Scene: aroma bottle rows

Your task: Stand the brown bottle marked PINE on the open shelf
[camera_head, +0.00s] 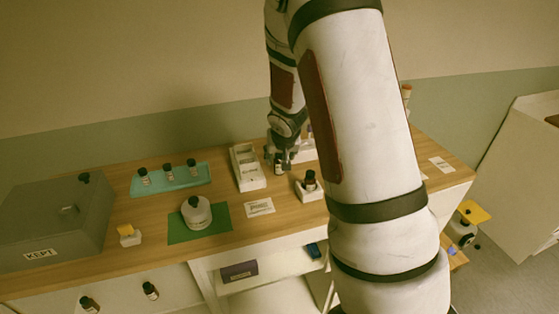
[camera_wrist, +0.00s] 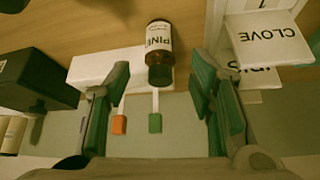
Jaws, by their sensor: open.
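The brown bottle marked PINE (camera_wrist: 158,40) shows in the wrist view with its black cap toward my gripper (camera_wrist: 158,80). My gripper is open, with one finger on either side of the cap and visible gaps. In the head view my gripper (camera_head: 284,156) is low over the back of the table, at a small dark bottle (camera_head: 279,169) that it partly hides. A white cabinet front (camera_head: 180,285) lies below the tabletop, with bottles at lower left and open space at centre; I cannot tell which part is the open shelf.
A white divided tray (camera_head: 247,167) stands left of my gripper, and a bottle in a white holder (camera_head: 310,185) at right. A teal tray with bottles (camera_head: 185,181), a white jar (camera_head: 196,212) and a grey KEPT box (camera_head: 50,225) are further left. My arm hides the table's right part.

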